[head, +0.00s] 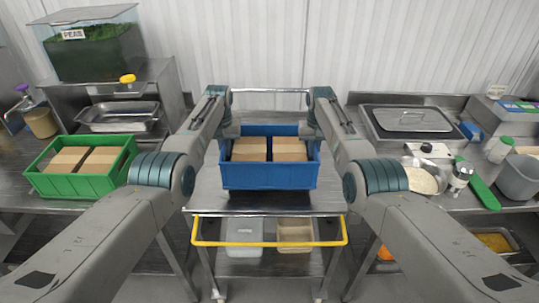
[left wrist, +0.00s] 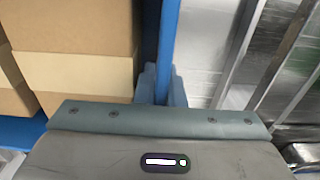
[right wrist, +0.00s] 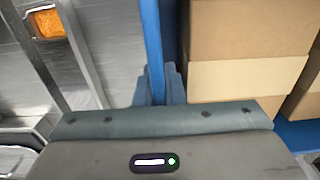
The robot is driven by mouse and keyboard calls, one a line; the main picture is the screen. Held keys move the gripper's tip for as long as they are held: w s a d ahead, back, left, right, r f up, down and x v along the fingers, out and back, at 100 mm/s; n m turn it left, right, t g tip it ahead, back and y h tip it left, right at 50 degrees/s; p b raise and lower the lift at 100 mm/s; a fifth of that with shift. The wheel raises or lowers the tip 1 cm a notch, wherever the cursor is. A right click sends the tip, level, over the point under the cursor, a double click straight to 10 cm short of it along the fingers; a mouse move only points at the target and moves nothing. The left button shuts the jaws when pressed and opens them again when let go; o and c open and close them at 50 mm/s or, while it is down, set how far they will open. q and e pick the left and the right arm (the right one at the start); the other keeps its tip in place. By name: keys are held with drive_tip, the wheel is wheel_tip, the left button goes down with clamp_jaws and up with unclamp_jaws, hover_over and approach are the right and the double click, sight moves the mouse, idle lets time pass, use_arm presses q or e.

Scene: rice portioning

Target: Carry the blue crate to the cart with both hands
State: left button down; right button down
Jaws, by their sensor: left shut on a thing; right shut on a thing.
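The blue crate (head: 269,176) is in the middle of the head view, with two cardboard boxes (head: 250,149) inside. It is over the top of the metal cart (head: 265,205), which has a yellow handle bar (head: 268,243); I cannot tell whether the crate touches the cart top. My left gripper (left wrist: 163,84) is shut on the crate's left wall (left wrist: 168,40). My right gripper (right wrist: 158,84) is shut on the crate's right wall (right wrist: 153,40). In the head view the fingertips are hidden at the crate's sides.
A green crate (head: 82,168) with boxes stands on the left counter, near a metal tray (head: 118,116) and a peas bin (head: 95,45). The right counter holds a lidded pan (head: 408,121), a rice bowl (head: 425,178) and a grey tub (head: 517,178). Bins sit on the cart's lower shelf.

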sight(227, 159)
use_arm(q)
drive_tip(key=shift+f, duration=0.1)
use_arm(e)
drive_tip(key=shift+f, duration=0.1)
